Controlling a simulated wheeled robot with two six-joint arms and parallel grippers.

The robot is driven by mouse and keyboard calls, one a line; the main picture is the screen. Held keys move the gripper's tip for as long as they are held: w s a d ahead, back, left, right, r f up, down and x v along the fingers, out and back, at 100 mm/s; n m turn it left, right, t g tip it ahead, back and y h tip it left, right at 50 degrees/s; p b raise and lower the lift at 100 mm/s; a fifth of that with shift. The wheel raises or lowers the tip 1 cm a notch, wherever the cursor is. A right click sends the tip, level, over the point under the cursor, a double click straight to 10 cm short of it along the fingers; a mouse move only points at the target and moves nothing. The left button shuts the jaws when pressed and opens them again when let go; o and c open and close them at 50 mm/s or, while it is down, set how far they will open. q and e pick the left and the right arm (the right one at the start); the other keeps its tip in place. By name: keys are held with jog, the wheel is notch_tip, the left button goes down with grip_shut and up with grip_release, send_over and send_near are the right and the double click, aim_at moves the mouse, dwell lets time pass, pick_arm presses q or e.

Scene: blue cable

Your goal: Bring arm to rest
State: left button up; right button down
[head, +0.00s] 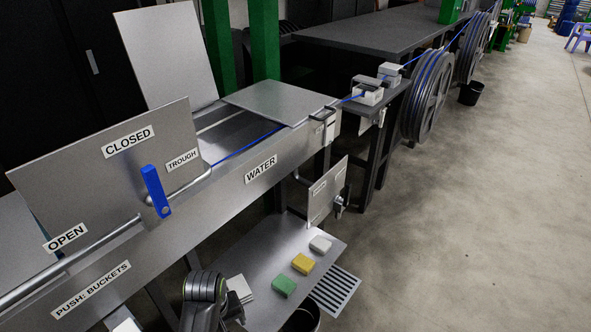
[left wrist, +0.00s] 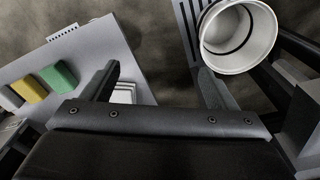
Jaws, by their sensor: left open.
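My left gripper (left wrist: 158,70) is open, with its two dark fingers apart and nothing between them. In the left wrist view it is over the lower metal shelf (left wrist: 85,45), near a stack of white pads (left wrist: 123,93). In the head view part of my left arm shows at the bottom, left of the white pads (head: 240,288); its fingers are not clear there. My right gripper is not in view. The blue cable (head: 245,146) runs through the water trough (head: 250,170) to reels (head: 430,95) at the back right.
Green (head: 283,286), yellow (head: 303,263) and white (head: 320,244) blocks lie on the shelf. A white bucket (left wrist: 238,35) stands beside it, close to my left gripper. A blue lever (head: 156,190) sits on the trough's front. The floor at right is clear.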

pick_arm(q)
jog(key=s+a+r+m+t+y, duration=0.1)
jog(key=s+a+r+m+t, duration=0.15)
jog(key=s+a, duration=0.55)
jog(key=s+a+r+m+t+y, duration=0.1)
jog(key=s+a+r+m, duration=0.3)
jog(key=s, duration=0.9)
notch_tip(320, 180, down, 23)
jog(key=a+n+g, duration=0.2)
jog(key=s+d+f+h, duration=0.1)
jog(key=s+f, duration=1.3)
jog(key=f, duration=0.2)
jog(key=shift+s+f+g, duration=0.35)
jog(key=shift+f+g, duration=0.05)
jog(key=shift+g, duration=0.05)
jog(key=shift+m, duration=0.25)
